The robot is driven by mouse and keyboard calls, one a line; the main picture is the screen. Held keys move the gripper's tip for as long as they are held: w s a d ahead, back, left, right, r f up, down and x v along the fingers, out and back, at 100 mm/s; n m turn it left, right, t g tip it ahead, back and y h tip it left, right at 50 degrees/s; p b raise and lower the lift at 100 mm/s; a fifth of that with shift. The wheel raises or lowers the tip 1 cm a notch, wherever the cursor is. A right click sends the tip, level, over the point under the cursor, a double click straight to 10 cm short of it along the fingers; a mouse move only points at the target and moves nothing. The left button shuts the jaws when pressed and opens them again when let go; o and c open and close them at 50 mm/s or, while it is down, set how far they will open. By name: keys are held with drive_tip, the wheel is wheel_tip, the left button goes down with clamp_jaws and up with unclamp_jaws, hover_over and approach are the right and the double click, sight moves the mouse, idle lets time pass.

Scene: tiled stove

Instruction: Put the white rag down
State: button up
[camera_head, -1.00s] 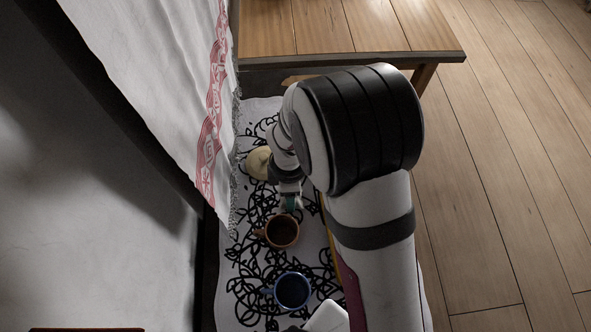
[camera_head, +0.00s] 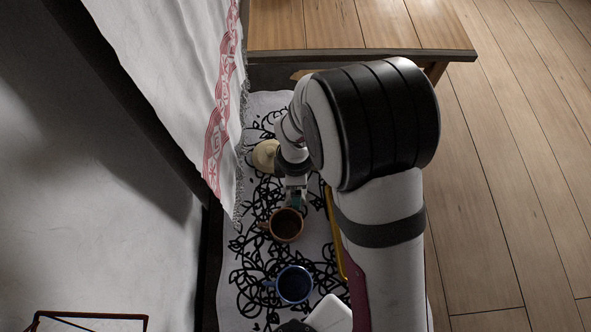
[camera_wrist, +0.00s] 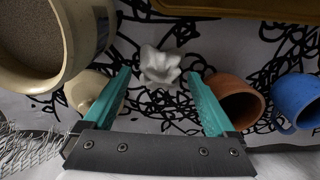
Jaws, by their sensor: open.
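The white rag (camera_wrist: 162,66) is a small crumpled heap in the wrist view. It appears to lie on the black-scribbled white cloth, framed between my two teal fingers. My gripper (camera_wrist: 158,72) is open, with its fingers wide apart on either side of the rag and a visible gap to each. In the head view my gripper (camera_head: 296,197) points down just behind the brown mug, and the rag is hidden there by my arm.
A brown mug (camera_head: 285,225) and a blue mug (camera_head: 294,286) stand close by. A cream object (camera_head: 263,156) is left of my gripper. A large beige pot (camera_wrist: 25,75) fills the wrist view's upper left. A fringed white cloth (camera_head: 170,60) hangs at left.

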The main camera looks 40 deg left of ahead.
wheel_tip(320, 180, up, 10)
drive_tip(key=w+d+r+m, duration=0.3)
drive_tip(key=d+r+m, duration=0.3)
drive_tip(key=d+m, duration=0.25)
drive_tip(key=s+d+r+m+y, duration=0.1)
drive_tip(key=s+d+m, duration=0.3)
drive_tip(key=d+m, duration=0.5)
drive_tip(key=s+d+r+m, duration=0.3)
drive_tip(key=s+d+m, duration=0.2)
drive_tip(key=d+m, duration=0.5)
drive_tip(key=m, duration=0.5)
drive_tip(key=shift+s+d+y, duration=0.2)
drive_tip(key=shift+d+y, duration=0.1)
drive_tip(key=shift+y, duration=0.1)
drive_tip(key=shift+r, duration=0.1)
